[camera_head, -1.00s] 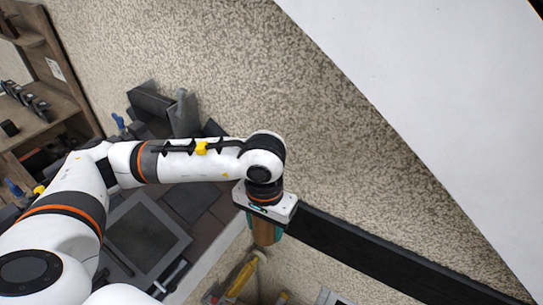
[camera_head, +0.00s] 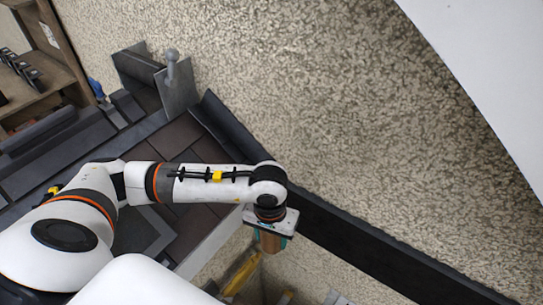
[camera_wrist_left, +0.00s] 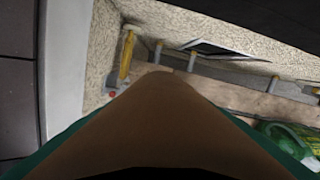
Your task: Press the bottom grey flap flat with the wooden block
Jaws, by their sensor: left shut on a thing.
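My left gripper (camera_head: 269,241) is shut on the brown wooden block (camera_head: 269,243), below my wrist at the lower middle of the head view. In the left wrist view the block (camera_wrist_left: 165,120) fills the lower middle, with teal finger edges on both sides. The block hangs beside the pale roof edge, over the open space beyond it, and I see it touching nothing below. I cannot make out the bottom grey flap for certain; a grey sheet (camera_head: 150,238) on the tiles is partly hidden by my arm. My right gripper is out of view.
Dark roof tiles (camera_head: 185,150) lie left of the pale edge board (camera_head: 212,245). A grey upright piece (camera_head: 176,88) stands at the upper left. A long dark beam (camera_head: 370,240) runs along the speckled wall. Yellow-handled tools (camera_head: 240,272) and a green item (camera_wrist_left: 283,140) lie below.

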